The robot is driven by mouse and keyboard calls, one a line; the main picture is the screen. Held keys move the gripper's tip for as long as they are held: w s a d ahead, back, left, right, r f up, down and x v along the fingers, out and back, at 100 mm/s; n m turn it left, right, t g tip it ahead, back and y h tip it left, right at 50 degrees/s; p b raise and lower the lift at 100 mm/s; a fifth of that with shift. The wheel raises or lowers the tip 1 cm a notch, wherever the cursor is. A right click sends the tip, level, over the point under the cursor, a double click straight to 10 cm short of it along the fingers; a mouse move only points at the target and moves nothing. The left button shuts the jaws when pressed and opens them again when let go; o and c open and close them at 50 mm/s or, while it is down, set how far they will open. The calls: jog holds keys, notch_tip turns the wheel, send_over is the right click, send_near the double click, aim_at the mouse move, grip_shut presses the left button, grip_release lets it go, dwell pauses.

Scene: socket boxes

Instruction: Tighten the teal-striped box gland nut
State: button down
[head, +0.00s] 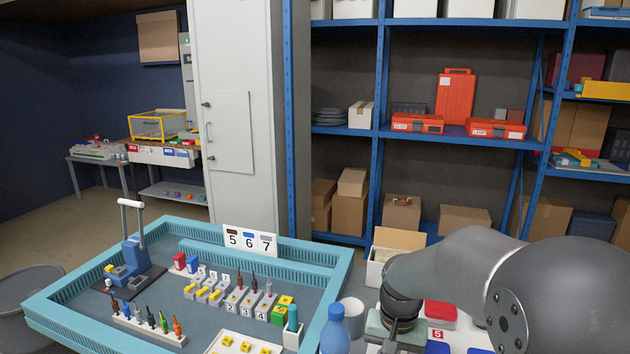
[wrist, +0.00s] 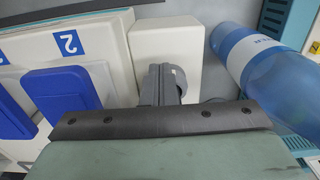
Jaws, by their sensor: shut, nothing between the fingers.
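My gripper (wrist: 160,88) shows in the wrist view with its grey fingers shut and nothing between them. The fingers are over a plain white box (wrist: 165,45). A grey rounded fitting (wrist: 180,78) shows at the fingers' right side; I cannot tell whether they touch it, or whether it is a gland nut. No teal stripe is readable on any box here. In the head view my arm comes in from the right, and the fingertips are hidden low in the picture.
White boxes with blue covers (wrist: 65,92) are at left, one marked 2. A teal-rimmed tray (head: 75,285) holds several small parts.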

jog(key=shift+w+a, duration=0.1)
jog(key=shift+a, duration=0.25)
jog(key=shift+w+a, duration=0.15)
jog(key=shift+a, duration=0.3)
jog(key=shift+w+a, duration=0.15)
jog(key=shift+a, duration=0.1)
jog(key=shift+w, duration=0.1)
jog(key=shift+s+a, duration=0.2)
jog(key=shift+s, duration=0.05)
notch_tip(320, 180, up, 6)
jog(key=p, duration=0.4)
dwell(0.3)
jog(key=shift+s+a, duration=0.1)
jog(key=shift+a, duration=0.05)
